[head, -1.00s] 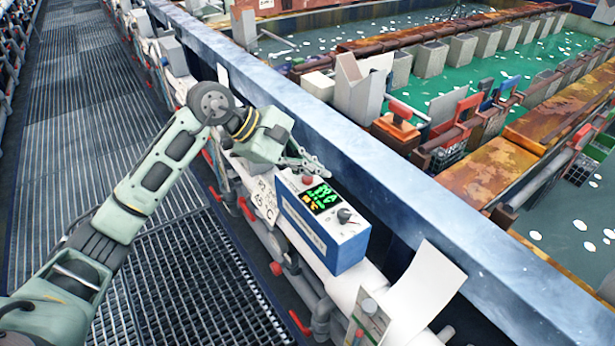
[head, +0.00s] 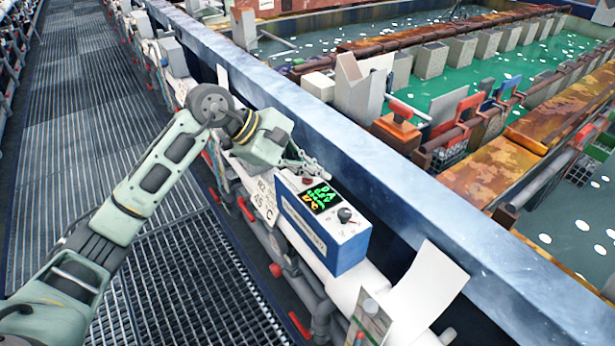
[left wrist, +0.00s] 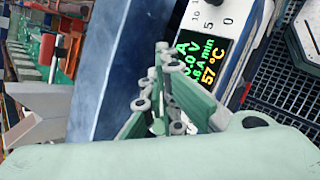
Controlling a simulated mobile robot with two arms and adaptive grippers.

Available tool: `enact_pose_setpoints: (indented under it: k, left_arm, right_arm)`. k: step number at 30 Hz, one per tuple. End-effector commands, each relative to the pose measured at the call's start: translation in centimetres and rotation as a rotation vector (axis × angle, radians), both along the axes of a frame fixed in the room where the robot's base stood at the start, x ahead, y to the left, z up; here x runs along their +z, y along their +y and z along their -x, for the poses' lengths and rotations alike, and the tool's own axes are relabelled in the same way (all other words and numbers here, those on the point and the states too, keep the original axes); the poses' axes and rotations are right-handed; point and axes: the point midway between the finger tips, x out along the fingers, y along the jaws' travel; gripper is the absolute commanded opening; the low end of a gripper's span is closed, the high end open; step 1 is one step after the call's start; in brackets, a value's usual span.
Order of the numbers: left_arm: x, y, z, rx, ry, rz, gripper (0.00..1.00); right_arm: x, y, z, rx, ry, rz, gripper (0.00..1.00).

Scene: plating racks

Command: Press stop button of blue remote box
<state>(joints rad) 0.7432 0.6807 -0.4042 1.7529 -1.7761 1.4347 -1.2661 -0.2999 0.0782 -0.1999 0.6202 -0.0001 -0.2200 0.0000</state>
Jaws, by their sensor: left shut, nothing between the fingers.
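The blue remote box (head: 318,238) has a white top with a lit green and yellow display and a dark knob. It sits on the pale pipe beside the long rail. My left gripper (head: 318,171) is shut and empty, with its fingertips low over the far end of the box top, just beyond the display. In the left wrist view the shut fingers (left wrist: 162,58) partly cover the box's display (left wrist: 203,62). My right gripper is not in view.
A bluish metal rail (head: 400,190) runs along the right side of the box, with green liquid tanks beyond it. A white sheet (head: 425,285) stands up nearer to me. The grated walkway (head: 180,280) on the left is clear.

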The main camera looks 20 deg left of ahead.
Motion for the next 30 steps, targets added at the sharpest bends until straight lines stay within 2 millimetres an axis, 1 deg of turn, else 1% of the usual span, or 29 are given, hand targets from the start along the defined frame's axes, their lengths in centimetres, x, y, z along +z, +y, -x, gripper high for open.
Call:
enact_pose_setpoints:
  k: [4, 14, 24, 30]
  left_arm:
    - [-0.3, 0.0, 0.0, 0.000, 0.002, -0.001, 0.00]
    - [-0.1, 0.0, 0.0, 0.000, 0.002, -0.001, 0.00]
    - [1.5, 0.1, 0.0, 0.002, 0.001, -0.003, 0.00]
    - [1.6, 0.0, 0.0, 0.001, 0.001, -0.001, 0.00]
  right_arm:
    - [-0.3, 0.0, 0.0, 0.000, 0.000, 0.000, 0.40]
    - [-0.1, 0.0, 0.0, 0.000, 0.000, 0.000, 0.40]
    - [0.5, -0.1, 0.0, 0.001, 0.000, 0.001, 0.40]
    - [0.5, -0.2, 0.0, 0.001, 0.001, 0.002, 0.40]
